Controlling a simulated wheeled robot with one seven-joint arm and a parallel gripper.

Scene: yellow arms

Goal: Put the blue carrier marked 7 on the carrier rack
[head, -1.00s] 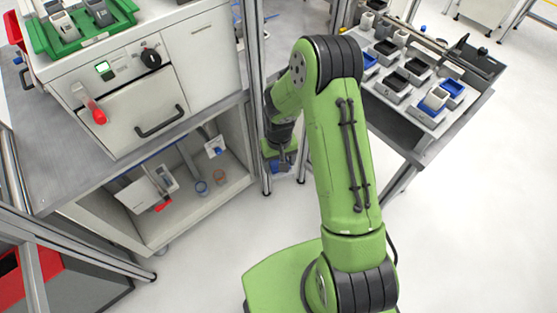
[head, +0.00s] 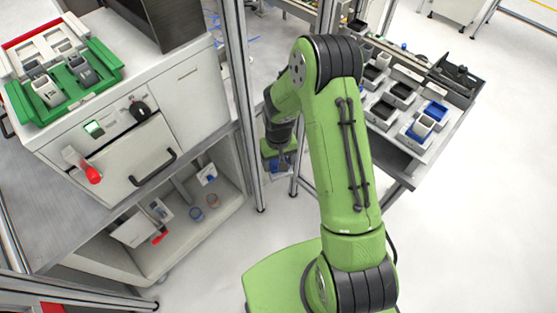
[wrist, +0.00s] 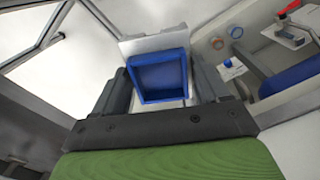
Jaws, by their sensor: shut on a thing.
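My gripper (head: 278,165) hangs at the end of my green arm, left of the arm's upper link in the head view. In the wrist view it is shut on a blue, open-topped carrier (wrist: 160,78), which sits between the two dark fingers. A pale plate shows behind and around the carrier. No number is readable on it. In the head view the carrier is mostly hidden, with only a small blue bit below the gripper. A rack-like grey side table (head: 440,152) at the right bears several dark, grey and blue carriers; I cannot tell if it is the carrier rack.
A white machine (head: 185,105) with a handled drawer and red lever stands at the left. A green tray (head: 108,55) with grey carriers sits on it. Metal posts (head: 241,100) stand close to my gripper. The floor at the right is clear.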

